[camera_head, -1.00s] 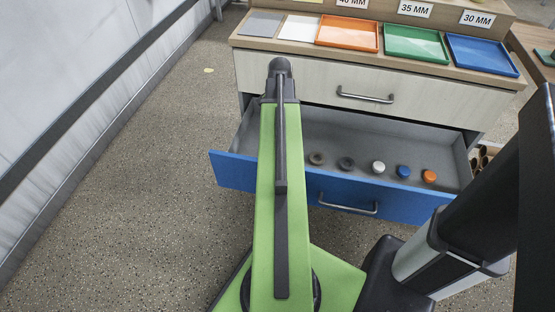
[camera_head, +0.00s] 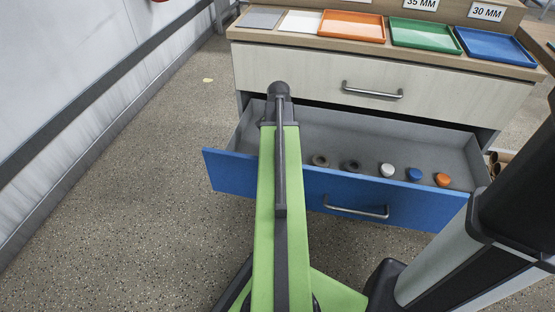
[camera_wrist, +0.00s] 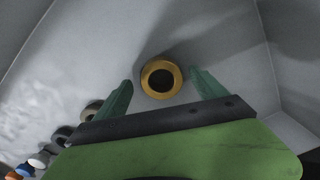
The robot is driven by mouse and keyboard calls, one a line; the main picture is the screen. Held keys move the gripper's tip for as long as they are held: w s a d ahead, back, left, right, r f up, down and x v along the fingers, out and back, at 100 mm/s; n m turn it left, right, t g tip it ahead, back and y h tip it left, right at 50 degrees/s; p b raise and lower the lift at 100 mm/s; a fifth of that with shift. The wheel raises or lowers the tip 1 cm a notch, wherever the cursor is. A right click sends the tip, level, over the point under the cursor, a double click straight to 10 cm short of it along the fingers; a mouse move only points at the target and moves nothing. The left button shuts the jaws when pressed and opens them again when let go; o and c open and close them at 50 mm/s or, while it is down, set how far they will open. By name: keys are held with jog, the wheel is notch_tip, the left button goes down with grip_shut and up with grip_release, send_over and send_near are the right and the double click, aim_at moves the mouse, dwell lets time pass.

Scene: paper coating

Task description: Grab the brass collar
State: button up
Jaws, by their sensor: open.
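The brass collar (camera_wrist: 161,78) is a yellow-gold ring with a dark hole, lying on the grey drawer floor in the wrist view. It lies just beyond and between the green fingertips of my gripper (camera_wrist: 161,86). The fingers are spread wide, with visible gaps to the collar on both sides, and nothing is held. In the head view my arm covers the collar and the gripper. The blue-fronted drawer (camera_head: 230,172) stands open, with the arm reaching over its front into its left part.
Two dark rings (camera_head: 320,161), a white cap (camera_head: 387,170), a blue cap (camera_head: 413,174) and an orange cap (camera_head: 442,180) lie in a row to the right in the drawer. Drawer walls enclose the space. Several trays (camera_head: 352,26) sit on the cabinet top.

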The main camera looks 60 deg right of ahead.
jog(key=shift+r, duration=0.1)
jog(key=c, duration=1.6)
jog(key=shift+o, duration=0.2)
notch_tip(320, 180, up, 10)
jog(key=p, duration=1)
